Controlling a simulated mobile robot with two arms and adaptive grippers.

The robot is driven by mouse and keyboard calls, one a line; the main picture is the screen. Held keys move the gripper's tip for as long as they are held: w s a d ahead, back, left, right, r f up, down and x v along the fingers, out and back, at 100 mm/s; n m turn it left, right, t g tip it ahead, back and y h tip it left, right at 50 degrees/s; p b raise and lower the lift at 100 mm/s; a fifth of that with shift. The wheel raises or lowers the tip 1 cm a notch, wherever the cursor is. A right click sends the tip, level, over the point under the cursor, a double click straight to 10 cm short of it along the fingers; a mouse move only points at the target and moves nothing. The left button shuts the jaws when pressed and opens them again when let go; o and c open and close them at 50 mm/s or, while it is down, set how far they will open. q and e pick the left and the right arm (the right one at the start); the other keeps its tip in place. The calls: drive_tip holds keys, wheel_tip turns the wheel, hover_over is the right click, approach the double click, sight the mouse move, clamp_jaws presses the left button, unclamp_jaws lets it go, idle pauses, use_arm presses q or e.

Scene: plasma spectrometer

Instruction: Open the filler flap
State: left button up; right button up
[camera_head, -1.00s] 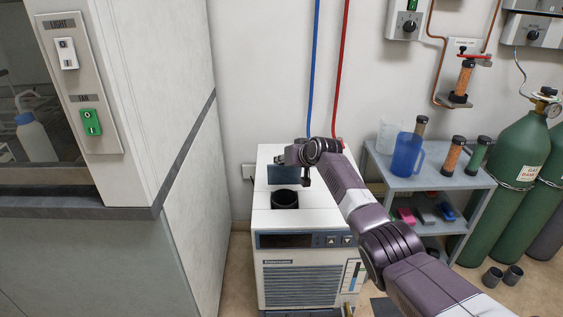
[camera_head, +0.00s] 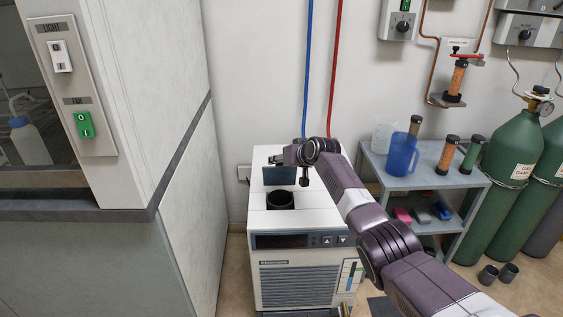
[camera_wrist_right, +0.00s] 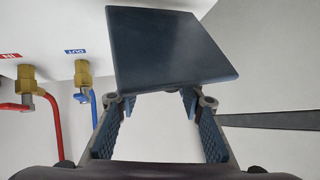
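The filler flap (camera_head: 279,176) is a dark blue square plate. It stands raised, roughly upright, behind the round black filler opening (camera_head: 281,200) on top of the white chiller (camera_head: 298,222). My right gripper (camera_head: 298,168) is over the chiller top, close to the flap. In the right wrist view the flap (camera_wrist_right: 172,48) fills the upper middle, just past my right gripper (camera_wrist_right: 158,104). The fingers there are spread apart with nothing held between them; whether a fingertip touches the flap I cannot tell. My left gripper is not in view.
A grey cart (camera_head: 424,180) with a blue jug (camera_head: 402,155) and several cylinders stands right of the chiller. Green gas cylinders (camera_head: 510,165) are beyond it. A tall cabinet wall (camera_head: 178,180) stands close on the left. Blue and red hoses (camera_head: 335,70) run up the wall behind.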

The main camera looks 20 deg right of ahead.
drive_tip(key=shift+a, duration=0.15)
drive_tip(key=shift+s, duration=0.1)
drive_tip(key=v, duration=1.2)
idle(0.6)
